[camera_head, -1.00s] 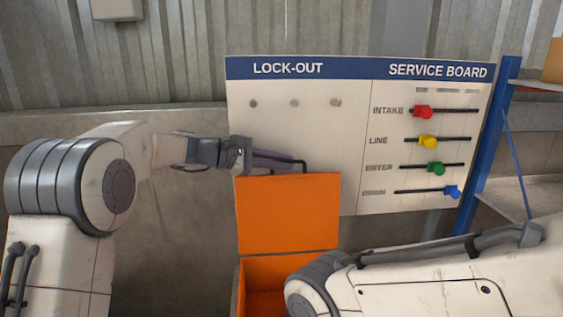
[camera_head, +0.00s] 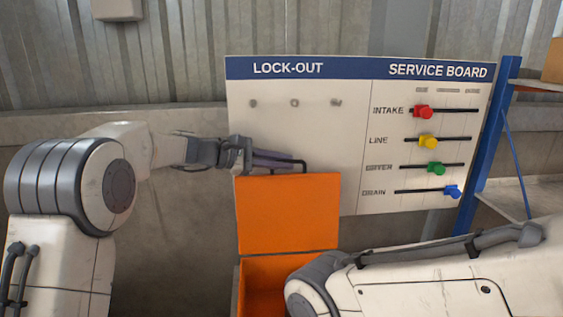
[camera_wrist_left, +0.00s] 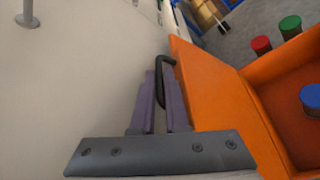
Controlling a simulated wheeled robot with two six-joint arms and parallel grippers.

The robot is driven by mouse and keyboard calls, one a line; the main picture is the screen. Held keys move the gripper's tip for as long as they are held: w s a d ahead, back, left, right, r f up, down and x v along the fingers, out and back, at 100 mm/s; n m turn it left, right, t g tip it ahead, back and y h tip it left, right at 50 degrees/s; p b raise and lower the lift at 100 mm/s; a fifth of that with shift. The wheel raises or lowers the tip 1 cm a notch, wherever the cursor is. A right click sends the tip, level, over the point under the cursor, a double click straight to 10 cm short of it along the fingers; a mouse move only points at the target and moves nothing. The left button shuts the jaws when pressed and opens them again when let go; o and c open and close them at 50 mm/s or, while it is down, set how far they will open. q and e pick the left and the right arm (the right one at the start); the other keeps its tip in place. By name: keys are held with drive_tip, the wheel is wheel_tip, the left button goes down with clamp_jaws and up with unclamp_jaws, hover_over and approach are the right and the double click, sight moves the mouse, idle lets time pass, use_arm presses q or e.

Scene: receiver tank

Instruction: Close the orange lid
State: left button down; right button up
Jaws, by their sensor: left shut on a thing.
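The orange lid (camera_head: 288,214) stands open and upright behind the orange box (camera_head: 262,285), in front of the board. A dark handle (camera_head: 304,163) is on the lid's top edge. My left gripper (camera_head: 290,163) is shut on the lid's handle. In the left wrist view the left gripper (camera_wrist_left: 163,85) has its two fingers on either side of the handle (camera_wrist_left: 165,66), beside the lid (camera_wrist_left: 205,90). The box interior (camera_wrist_left: 290,110) is open to view there. My right arm crosses the lower right of the head view and hides part of the box; its gripper is out of view.
The lock-out and service board (camera_head: 300,130) stands close behind the lid, with red, yellow, green and blue sliders on its right. A blue-posted shelf (camera_head: 490,150) is at right. In the wrist view, red, green and blue round-topped things (camera_wrist_left: 311,97) show at the box.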

idle(0.3)
use_arm(q)
drive_tip(key=s+f+m+t+h+b, duration=0.1)
drive_tip(key=s+m+b, duration=0.4)
drive_tip(key=s+b, duration=1)
drive_tip(key=shift+f+m+t+h+b, duration=0.35)
drive_tip(key=shift+f+t+b, duration=0.45)
drive_tip(key=shift+b, duration=5.15)
drive_tip(key=c, duration=1.2)
unclamp_jaws()
drive_tip(key=shift+s, duration=0.1)
